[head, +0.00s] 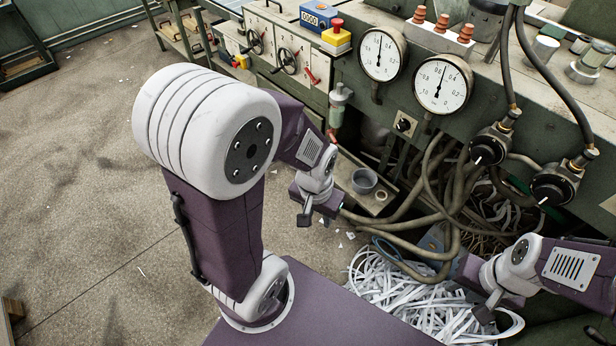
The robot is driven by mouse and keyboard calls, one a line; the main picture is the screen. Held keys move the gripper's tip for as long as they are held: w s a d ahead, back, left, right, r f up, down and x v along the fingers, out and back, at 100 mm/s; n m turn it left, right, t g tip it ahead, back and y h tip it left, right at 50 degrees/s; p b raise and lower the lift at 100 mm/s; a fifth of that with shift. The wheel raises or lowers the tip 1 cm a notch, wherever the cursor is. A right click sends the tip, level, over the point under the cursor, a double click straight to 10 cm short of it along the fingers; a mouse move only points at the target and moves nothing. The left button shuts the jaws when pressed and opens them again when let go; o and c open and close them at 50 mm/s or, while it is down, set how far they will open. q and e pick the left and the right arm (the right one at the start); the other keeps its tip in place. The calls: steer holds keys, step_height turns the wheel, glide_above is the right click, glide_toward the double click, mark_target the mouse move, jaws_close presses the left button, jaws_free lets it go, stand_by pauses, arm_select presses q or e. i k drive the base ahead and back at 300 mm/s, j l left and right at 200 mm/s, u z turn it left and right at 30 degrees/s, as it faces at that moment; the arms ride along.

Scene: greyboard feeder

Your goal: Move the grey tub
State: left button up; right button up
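The grey tub (364,180) is a small, round, open-topped container. It stands upright on a low tray-like ledge (381,208) at the front of the machine, below the gauges. My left gripper (315,221) points downward to the left of the tub and nearer to me, apart from it. Its fingertips look spread, with nothing between them. My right gripper (470,296) is at the lower right, over the white paper strips and well away from the tub. Only one of its fingers shows clearly, so its opening cannot be told.
Thick hoses (430,190) hang and curl just right of the tub. White shredded strips (400,297) lie in a heap in front of them. The machine (400,115) with gauges (440,86) rises behind. Open concrete floor (90,200) lies to the left.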

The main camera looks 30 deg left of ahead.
mark_target(364, 180)
steer(key=u, duration=0.5)
steer(key=i+j+z, duration=0.2)
steer(key=i+j, duration=0.25)
steer(key=i+j+z, duration=0.2)
steer(key=i+j, duration=0.25)
steer(key=i+j+z, duration=0.2)
steer(key=i+j, duration=0.15)
steer(key=j, duration=0.3)
